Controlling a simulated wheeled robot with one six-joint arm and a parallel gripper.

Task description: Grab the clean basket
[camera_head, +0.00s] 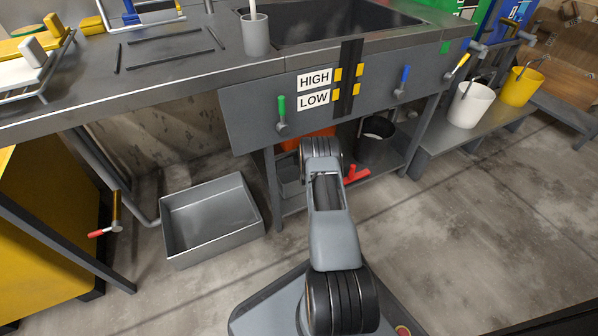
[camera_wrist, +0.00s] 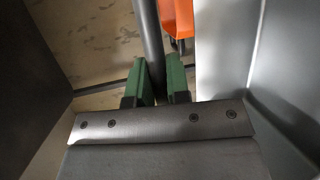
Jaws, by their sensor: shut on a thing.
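My gripper (camera_wrist: 160,78) shows in the wrist view as two green fingers, shut on a grey bar (camera_wrist: 150,35) that runs between them. I cannot tell what the bar belongs to. In the head view my arm reaches under the sink counter and hides the gripper. No basket is clearly marked as clean. A grey open bin (camera_head: 212,218) stands empty on the floor, left of my arm. A black bucket (camera_head: 372,146) stands on the shelf under the sink. An orange thing (camera_wrist: 178,18) shows beyond the fingers, partly cut off.
The sink counter (camera_head: 172,82) with HIGH and LOW labels hangs above my arm. A white bucket (camera_head: 470,104) and a yellow bucket (camera_head: 520,86) stand on a low bench at right. A red valve handle (camera_head: 355,174) is beside my wrist. The floor at right is clear.

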